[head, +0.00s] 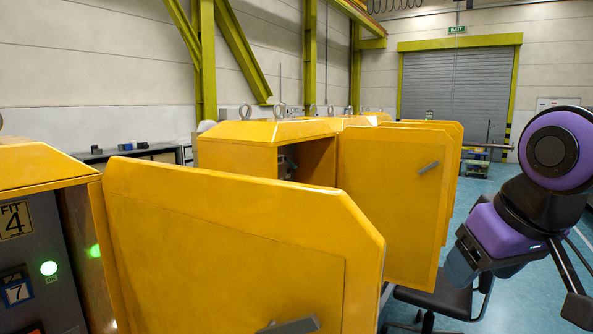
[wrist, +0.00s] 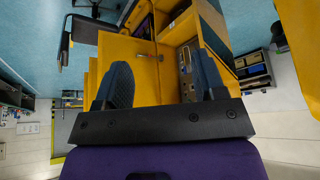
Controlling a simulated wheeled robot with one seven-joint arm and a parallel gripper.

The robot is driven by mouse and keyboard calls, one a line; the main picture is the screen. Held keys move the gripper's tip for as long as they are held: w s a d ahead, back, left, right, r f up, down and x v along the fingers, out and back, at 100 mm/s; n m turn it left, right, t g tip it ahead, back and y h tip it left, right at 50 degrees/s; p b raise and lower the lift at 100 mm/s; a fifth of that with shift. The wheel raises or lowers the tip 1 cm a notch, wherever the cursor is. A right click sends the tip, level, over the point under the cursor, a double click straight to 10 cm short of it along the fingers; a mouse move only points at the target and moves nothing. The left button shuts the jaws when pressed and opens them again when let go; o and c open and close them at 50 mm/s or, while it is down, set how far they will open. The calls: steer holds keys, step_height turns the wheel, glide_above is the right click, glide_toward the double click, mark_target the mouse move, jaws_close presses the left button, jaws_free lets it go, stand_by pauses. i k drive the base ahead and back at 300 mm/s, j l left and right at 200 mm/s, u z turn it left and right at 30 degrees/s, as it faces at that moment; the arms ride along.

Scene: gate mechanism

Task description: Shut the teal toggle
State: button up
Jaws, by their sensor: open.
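A grey control panel (head: 38,258) in the nearest yellow cabinet shows at the left edge of the head view, with a lit green lamp and number plates 4 and 7. The rest of the panel is cut off or behind the open door. My gripper (wrist: 163,82) shows in the wrist view with its two dark blue fingers wide apart and nothing between them. Beyond the fingers is a yellow cabinet with an open door (wrist: 130,62). In the head view my arm is at the right, apart from the cabinets.
The nearest yellow door (head: 230,235) stands open across the lower middle of the head view, with a grey handle (head: 290,326). A second open door (head: 395,190) stands behind it. A dark chair (head: 437,298) is at the lower right. Blue floor (head: 530,290) is clear farther right.

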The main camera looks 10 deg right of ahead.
mark_target(294, 166)
steer(key=l, duration=0.3)
steer(key=k+l, duration=0.15)
steer(key=l, duration=0.15)
steer(key=i+l+u, duration=0.1)
steer(key=l, duration=1.5)
steer(key=i+l, duration=0.15)
steer(key=i, duration=0.2)
steer(key=i+l+u, duration=0.15)
steer(key=i, duration=0.25)
steer(key=i+l, duration=0.2)
steer(key=i, duration=0.15)
steer(key=i+j, duration=0.25)
steer(key=i, duration=0.2)
steer(key=i+j+u, duration=0.1)
steer(key=i+j, duration=0.2)
steer(key=i, duration=0.15)
